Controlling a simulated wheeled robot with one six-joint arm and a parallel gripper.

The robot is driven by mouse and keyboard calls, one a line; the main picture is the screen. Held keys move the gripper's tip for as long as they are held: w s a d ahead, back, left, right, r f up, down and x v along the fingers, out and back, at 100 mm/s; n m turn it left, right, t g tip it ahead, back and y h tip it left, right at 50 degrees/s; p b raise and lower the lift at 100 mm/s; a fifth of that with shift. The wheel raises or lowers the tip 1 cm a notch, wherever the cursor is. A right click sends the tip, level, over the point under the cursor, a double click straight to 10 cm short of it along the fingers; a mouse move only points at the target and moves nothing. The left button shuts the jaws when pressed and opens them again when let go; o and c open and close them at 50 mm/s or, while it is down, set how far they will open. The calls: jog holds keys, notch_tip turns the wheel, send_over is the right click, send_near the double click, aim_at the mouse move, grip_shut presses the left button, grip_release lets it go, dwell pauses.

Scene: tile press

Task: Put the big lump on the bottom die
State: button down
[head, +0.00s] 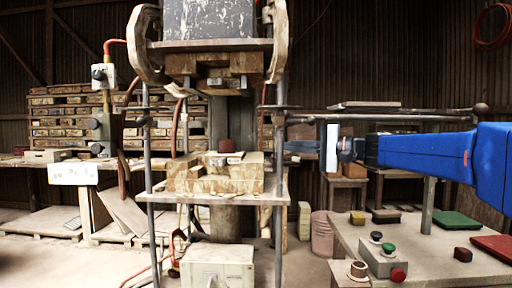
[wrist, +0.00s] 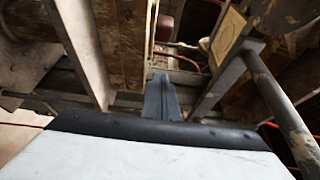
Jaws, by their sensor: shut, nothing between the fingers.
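A dark red-brown lump (head: 227,146) sits on top of the bottom die (head: 215,182), a pale block on the press's lower plate. A red-brown form (wrist: 165,27) at the top of the wrist view looks like the same lump. A smaller dark red lump (head: 463,254) lies on the table at the right. My gripper (head: 289,147) is shut and empty, pointing left at the press's right post, to the right of the lump and apart from it. Its closed fingers also show in the wrist view (wrist: 160,78).
The upper die (head: 213,66) hangs above the bottom die with a gap between. Press posts (head: 278,180) stand close to my gripper. The right table (head: 420,240) holds a button box (head: 383,260), a green mat (head: 457,223), a red mat (head: 496,247) and small blocks.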

aim_at(247, 155)
jog(key=x, duration=1)
jog(key=shift+a, duration=0.25)
jog(key=shift+s+a, duration=0.5)
jog(key=shift+a, duration=0.45)
jog(key=shift+s+a, duration=0.2)
jog(key=shift+a, duration=0.5)
jog(key=shift+a, duration=0.1)
jog(key=shift+s+a, duration=0.35)
jog(key=shift+a, duration=0.45)
